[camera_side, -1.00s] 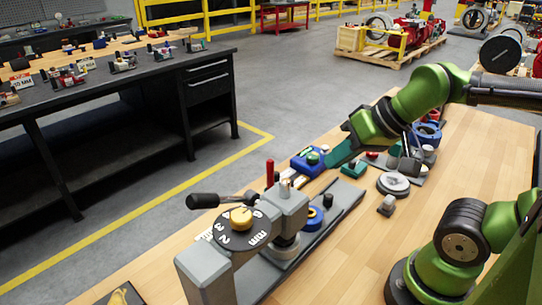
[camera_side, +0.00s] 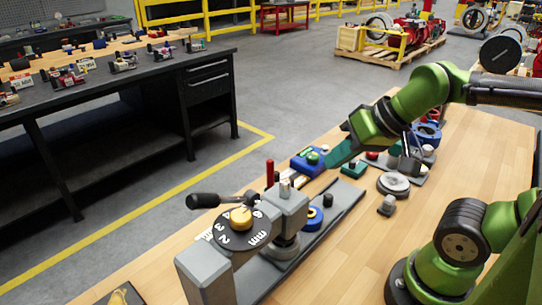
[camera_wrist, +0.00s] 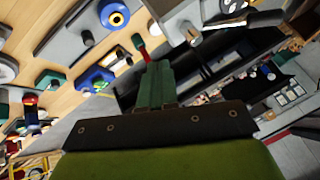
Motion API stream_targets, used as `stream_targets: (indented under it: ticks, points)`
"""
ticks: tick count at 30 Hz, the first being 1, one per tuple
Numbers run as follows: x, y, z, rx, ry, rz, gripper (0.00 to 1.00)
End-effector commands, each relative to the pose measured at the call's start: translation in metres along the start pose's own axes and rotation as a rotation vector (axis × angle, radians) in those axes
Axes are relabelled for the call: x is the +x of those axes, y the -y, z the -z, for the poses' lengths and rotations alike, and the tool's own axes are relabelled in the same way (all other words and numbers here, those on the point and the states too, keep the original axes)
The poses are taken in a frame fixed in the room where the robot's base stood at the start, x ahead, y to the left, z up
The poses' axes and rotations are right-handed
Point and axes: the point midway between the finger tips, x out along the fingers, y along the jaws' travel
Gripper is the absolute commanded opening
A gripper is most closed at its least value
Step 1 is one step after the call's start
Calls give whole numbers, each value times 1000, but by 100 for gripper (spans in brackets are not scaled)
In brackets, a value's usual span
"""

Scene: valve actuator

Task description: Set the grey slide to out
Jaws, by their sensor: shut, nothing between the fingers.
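My gripper (camera_side: 336,160) is shut and empty, its green fingers above the far side of the bench, close to the blue box in the side picture. I cannot tell for sure which part is the grey slide. A candidate is the small grey block with a round knob (camera_side: 387,205), standing apart on the wood. Another is the long grey plate (camera_side: 345,212) with a dark knob (camera_side: 328,200). My gripper touches neither visibly. The slide's in or out position cannot be read.
A grey stand with a numbered black dial (camera_side: 240,232) and a black lever (camera_side: 203,201) is at the front. A red upright handle (camera_side: 270,172), a blue ring (camera_side: 314,218), a blue box (camera_side: 305,165) and a round disc (camera_side: 394,184) surround the work. Bare wood lies at front right.

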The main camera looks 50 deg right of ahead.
Motion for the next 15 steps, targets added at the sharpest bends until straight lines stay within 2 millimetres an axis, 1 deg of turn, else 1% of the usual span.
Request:
stream_targets:
  ticks: [11,12,14,15]
  points:
    - [0,0,0,0,0,0,0]
    - [0,0,0,0,0,0,3]
    - [1,-1,0,5,2,-4,12]
    - [4,-4,0,13,11,-12,18]
